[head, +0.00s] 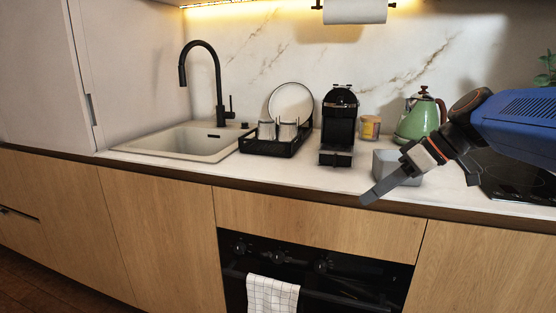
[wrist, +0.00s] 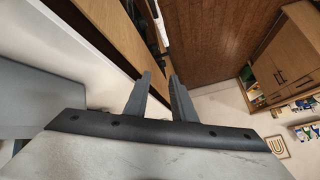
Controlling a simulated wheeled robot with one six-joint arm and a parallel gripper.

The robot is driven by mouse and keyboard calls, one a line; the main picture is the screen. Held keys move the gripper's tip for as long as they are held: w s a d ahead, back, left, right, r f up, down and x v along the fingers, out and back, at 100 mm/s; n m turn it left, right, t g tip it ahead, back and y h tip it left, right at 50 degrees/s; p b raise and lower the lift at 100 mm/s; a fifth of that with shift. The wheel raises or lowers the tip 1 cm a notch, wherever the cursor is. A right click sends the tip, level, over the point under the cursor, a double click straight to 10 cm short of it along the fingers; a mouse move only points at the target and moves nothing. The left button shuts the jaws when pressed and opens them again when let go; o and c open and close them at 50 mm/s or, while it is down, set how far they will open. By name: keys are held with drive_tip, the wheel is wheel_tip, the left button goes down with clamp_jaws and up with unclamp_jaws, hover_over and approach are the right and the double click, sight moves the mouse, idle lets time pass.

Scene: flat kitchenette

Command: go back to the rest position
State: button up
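My gripper (head: 368,198) reaches in from the right in the head view. Its fingertips are over the counter's front edge, in front of the grey square container (head: 385,162), which it partly hides. In the wrist view my gripper (wrist: 160,77) shows two dark fingers apart, with nothing between them. The fingers overlap in the head view, so the gap does not show there.
A green kettle (head: 419,118), black hob (head: 512,178), coffee machine (head: 338,122), dish rack (head: 268,146) and sink (head: 190,141) line the counter. A towel (head: 271,294) hangs on the oven. Wooden floor (wrist: 205,40) and a wooden cabinet (wrist: 290,55) show in the wrist view.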

drive_tip(key=s+d+f+m+h, duration=0.3)
drive_tip(key=s+f+m+h, duration=0.1)
drive_tip(key=s+f, duration=0.5)
drive_tip(key=s+d+f+m+t+h, duration=0.1)
drive_tip(key=s+d+f+m+h, duration=0.2)
drive_tip(key=s+f, duration=0.6)
drive_tip(key=shift+s+d+f+m+t+h, duration=0.3)
drive_tip(key=shift+d+f+m+h, duration=0.2)
drive_tip(key=shift+m, duration=0.4)
drive_tip(key=shift+o, duration=0.3)
